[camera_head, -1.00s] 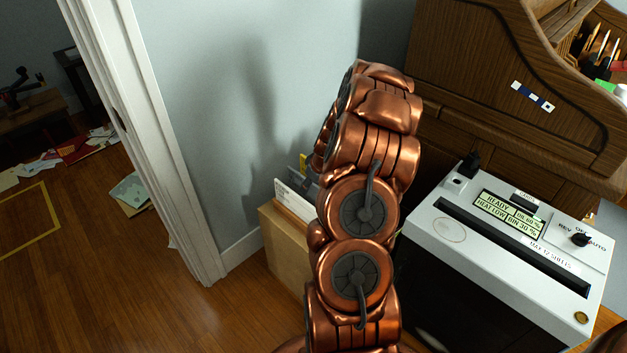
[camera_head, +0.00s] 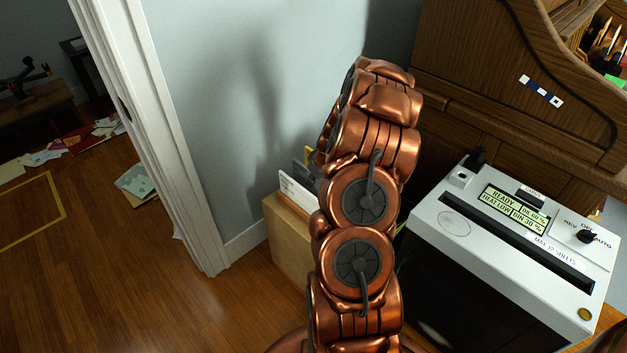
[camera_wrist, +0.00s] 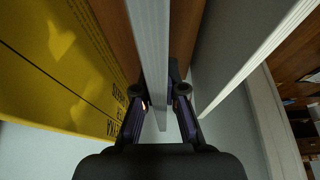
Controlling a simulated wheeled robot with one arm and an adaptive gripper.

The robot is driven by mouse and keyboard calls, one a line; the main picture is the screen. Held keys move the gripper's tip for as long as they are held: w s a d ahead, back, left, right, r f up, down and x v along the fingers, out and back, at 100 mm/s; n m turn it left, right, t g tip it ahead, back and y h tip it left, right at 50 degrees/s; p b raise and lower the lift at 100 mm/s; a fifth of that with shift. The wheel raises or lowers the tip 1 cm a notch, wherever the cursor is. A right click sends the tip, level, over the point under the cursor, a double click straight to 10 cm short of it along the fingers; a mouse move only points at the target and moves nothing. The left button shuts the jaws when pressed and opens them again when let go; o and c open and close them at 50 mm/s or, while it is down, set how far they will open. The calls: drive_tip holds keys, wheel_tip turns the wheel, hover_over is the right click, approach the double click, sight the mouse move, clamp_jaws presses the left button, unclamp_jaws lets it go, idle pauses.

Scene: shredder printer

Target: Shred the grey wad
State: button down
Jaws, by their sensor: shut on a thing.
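In the wrist view, a pale grey wad (camera_wrist: 150,38), seen edge-on as a thin upright slab, stands between the two fingers of my gripper (camera_wrist: 158,98). My gripper is shut on it. The white-topped shredder (camera_head: 440,208) stands at the right, with a long dark slot (camera_head: 545,254). Its display reads READY, with further lines including BIN 30 %. A dark knob (camera_head: 586,236) sits by the REV and AUTO marks.
A wooden box (camera_head: 288,243) stands by the wall behind my arm, with a white card (camera_head: 298,192) at it. In the wrist view, a yellow printed thing (camera_wrist: 55,65) is close on the left and another pale slab (camera_wrist: 240,50) on the right. A wooden desk (camera_head: 470,65) stands behind the shredder.

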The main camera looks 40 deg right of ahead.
drive_tip(key=shift+r, duration=0.2)
drive_tip(key=shift+r, duration=0.8)
wheel_tip(320, 180, up, 11)
drive_tip(key=p, duration=0.2)
drive_tip(key=shift+f, duration=0.2)
idle(0.7)
